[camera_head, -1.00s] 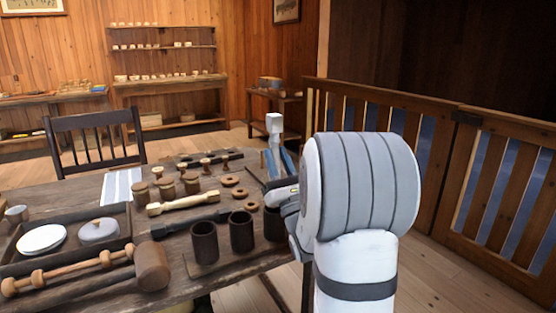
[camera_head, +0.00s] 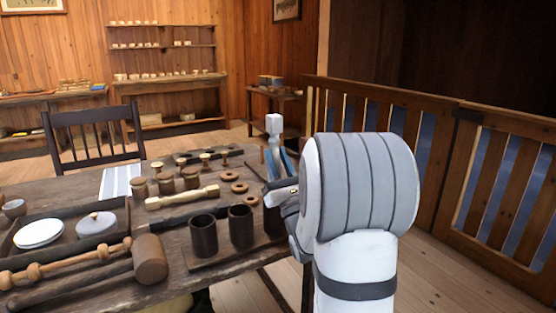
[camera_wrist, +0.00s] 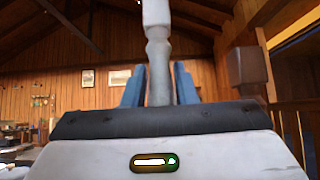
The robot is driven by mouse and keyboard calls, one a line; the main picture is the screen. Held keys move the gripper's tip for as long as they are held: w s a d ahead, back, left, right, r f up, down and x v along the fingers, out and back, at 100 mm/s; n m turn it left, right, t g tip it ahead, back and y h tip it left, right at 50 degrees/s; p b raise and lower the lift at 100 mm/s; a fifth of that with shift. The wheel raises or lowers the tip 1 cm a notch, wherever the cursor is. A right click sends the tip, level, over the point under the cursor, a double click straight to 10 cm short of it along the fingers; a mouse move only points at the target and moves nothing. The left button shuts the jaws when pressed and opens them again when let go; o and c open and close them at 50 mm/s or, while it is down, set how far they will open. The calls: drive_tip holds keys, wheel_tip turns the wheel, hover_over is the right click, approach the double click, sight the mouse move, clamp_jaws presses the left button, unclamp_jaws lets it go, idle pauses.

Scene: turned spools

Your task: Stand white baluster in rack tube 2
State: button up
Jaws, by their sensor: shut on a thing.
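The white baluster (camera_head: 273,125) stands upright in my gripper (camera_head: 277,160), above the right side of the table. In the wrist view the baluster (camera_wrist: 158,55) rises between the two blue fingers of my gripper (camera_wrist: 159,84), which are shut on it; its top runs out of the picture. Three dark round tubes stand in a row on the rack board (camera_head: 212,260): a left tube (camera_head: 203,236), a middle tube (camera_head: 241,228) and a right tube (camera_head: 271,225), the last partly hidden by my arm. I see no tube numbers. The baluster is apart from the tubes.
A pale turned piece (camera_head: 182,198) and a dark one (camera_head: 180,217) lie behind the rack. A railing (camera_head: 440,130) stands at the right.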

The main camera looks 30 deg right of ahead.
drive_tip(key=shift+f, duration=0.45)
wheel_tip(320, 180, down, 3)
drive_tip(key=b, duration=0.3)
drive_tip(key=shift+r, duration=0.15)
idle(0.3)
drive_tip(key=o, duration=1.1)
drive_tip(key=v, duration=0.7)
drive_tip(key=shift+s+f, duration=0.25)
drive_tip(key=shift+s, duration=0.05)
